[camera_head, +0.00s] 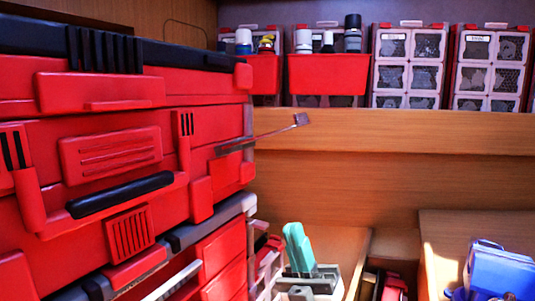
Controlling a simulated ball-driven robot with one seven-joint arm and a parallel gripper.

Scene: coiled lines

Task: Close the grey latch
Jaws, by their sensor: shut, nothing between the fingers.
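A grey latch (262,136) shows as a thin metal bar. It sticks out to the right from the right edge of a large red case (110,157) and slopes up to a small square end. My gripper (296,232) appears low in the middle, with teal fingers together and pointing up from a grey base. It looks empty. In the picture it is below the latch and apart from it, with a clear gap between them.
The red case, with raised ribs and dark handles, fills the left side. Red bins (328,74) with bottles and clear-fronted organisers (410,62) stand on a wooden shelf (400,130). A blue object (501,272) lies at bottom right. The space right of the latch looks clear.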

